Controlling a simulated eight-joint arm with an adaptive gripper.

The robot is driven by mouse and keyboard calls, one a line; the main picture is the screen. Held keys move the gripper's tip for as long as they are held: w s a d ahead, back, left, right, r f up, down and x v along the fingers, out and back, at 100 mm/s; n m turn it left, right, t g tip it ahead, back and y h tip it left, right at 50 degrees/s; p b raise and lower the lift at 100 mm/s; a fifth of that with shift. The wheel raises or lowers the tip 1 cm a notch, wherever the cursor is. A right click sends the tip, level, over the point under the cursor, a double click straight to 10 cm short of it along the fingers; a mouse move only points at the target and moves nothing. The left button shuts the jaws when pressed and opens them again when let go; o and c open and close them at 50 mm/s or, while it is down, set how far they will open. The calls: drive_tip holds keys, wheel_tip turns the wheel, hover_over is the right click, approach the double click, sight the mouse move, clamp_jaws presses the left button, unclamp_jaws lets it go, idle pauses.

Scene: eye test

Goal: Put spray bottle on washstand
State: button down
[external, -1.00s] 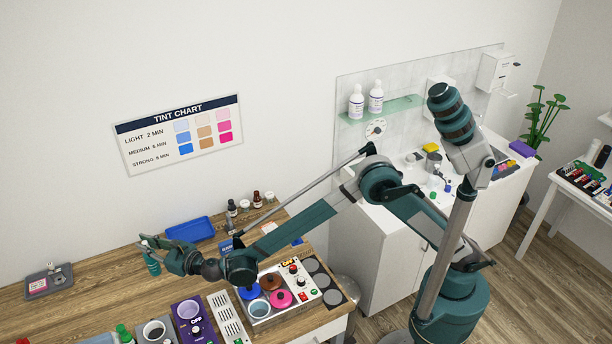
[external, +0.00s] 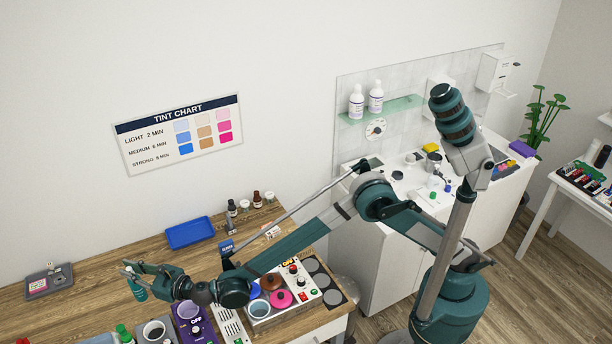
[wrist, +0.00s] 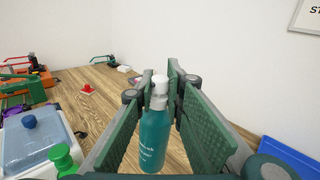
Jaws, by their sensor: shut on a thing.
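The teal spray bottle (external: 138,291) with a white top is held in my gripper (external: 132,269) over the wooden counter at the left of the external view. In the wrist view the spray bottle (wrist: 154,135) stands upright between the two green finger pads of my gripper (wrist: 160,100). Whether its base touches the counter I cannot tell. The washstand (external: 372,246) is the white cabinet at the right of centre, beyond the end of the counter. Small items stand on its top, and my arm hides part of it.
A blue tray (external: 190,232) and small bottles (external: 244,206) stand at the counter's back. A purple heater (external: 192,322) and a panel of coloured pots (external: 280,298) stand at the front. A glass shelf (external: 390,108) with two white bottles hangs above the washstand.

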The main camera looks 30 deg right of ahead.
sight(143, 289)
drive_tip(key=shift+f+b, duration=0.55)
drive_tip(key=shift+f, duration=2.5)
drive_tip(key=shift+f+b, duration=0.35)
drive_tip(key=shift+f, duration=1.55)
drive_tip(key=c, duration=2.4)
unclamp_jaws()
drive_tip(key=p+v, duration=0.1)
drive_tip(key=v, duration=1.1)
drive_tip(key=shift+r, duration=0.2)
drive_tip(key=shift+w, duration=0.1)
